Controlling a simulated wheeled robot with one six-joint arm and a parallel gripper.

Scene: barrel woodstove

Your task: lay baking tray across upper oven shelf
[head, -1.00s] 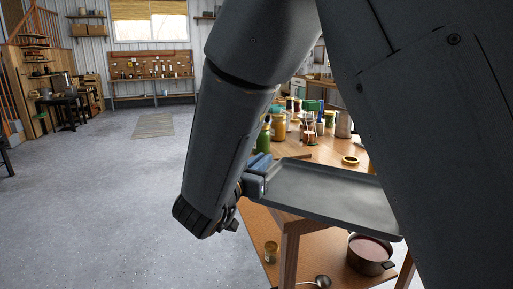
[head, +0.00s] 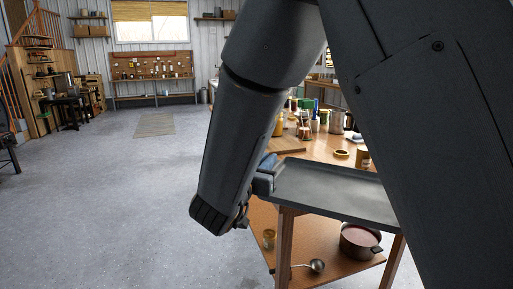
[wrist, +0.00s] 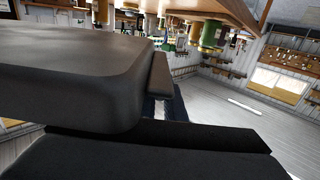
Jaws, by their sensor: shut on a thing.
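The baking tray (head: 335,190) is a flat, dark grey sheet with a low raised rim. In the head view it is held roughly level, in front of a wooden table. My gripper (head: 266,175) is shut on the tray's left edge; blue parts show beside the grip. My own arm covers the tray's right end. In the wrist view large dark surfaces fill the left and bottom, and the grip is hard to make out there. The oven and its upper shelf are in none of the views.
The floor (head: 110,215) at left is open.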

